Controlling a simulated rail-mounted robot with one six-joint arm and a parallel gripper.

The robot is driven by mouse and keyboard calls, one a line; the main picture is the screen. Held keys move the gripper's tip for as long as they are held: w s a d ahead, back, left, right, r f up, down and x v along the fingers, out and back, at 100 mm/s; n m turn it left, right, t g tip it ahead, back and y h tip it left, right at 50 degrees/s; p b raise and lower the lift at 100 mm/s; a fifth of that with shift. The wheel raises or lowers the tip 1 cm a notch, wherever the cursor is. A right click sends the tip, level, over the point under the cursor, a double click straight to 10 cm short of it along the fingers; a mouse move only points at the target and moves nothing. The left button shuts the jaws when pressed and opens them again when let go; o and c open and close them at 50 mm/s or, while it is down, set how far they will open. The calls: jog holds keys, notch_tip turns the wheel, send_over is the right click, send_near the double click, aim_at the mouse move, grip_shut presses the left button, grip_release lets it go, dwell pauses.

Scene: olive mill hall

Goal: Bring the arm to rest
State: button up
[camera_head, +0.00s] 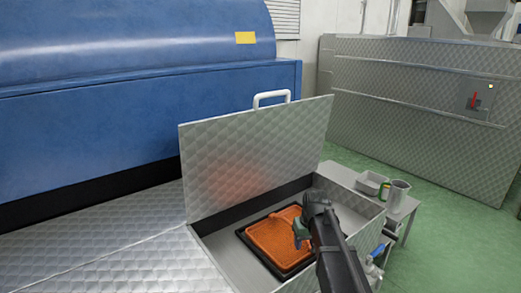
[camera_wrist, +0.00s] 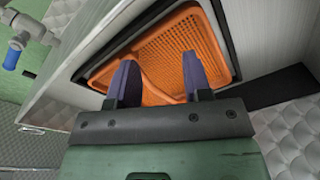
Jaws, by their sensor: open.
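My gripper (camera_wrist: 158,78) is open in the wrist view, with its two dark fingers apart and nothing between them. Beyond the fingers is an orange perforated screen (camera_wrist: 178,50) in a black frame, inside an open metal box. In the head view my arm reaches down into the box from the right, and the gripper (camera_head: 299,238) is over the orange screen (camera_head: 272,240). The head view does not clearly show whether the fingers touch the screen. The wrist view suggests a gap. Part of the screen is hidden behind my arm.
The box's quilted metal lid (camera_head: 255,160) stands open, with a white handle (camera_head: 271,97) on top. A blue machine (camera_head: 120,110) stands behind at left. A small table (camera_head: 402,212) at right holds a tray (camera_head: 371,183) and a metal jug (camera_head: 398,194). A blue-handled valve (camera_head: 377,252) sticks out at the box's right.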

jog(key=s+m+g, duration=0.1)
jog(key=s+m, duration=0.1)
jog(key=s, duration=1.8)
notch_tip(320, 180, up, 29)
jog(key=a+p, duration=0.1)
jog(key=p, duration=2.8)
jog(key=shift+s+a+h, duration=0.15)
jog(key=shift+s+h, duration=0.2)
jog(key=shift+h, duration=0.05)
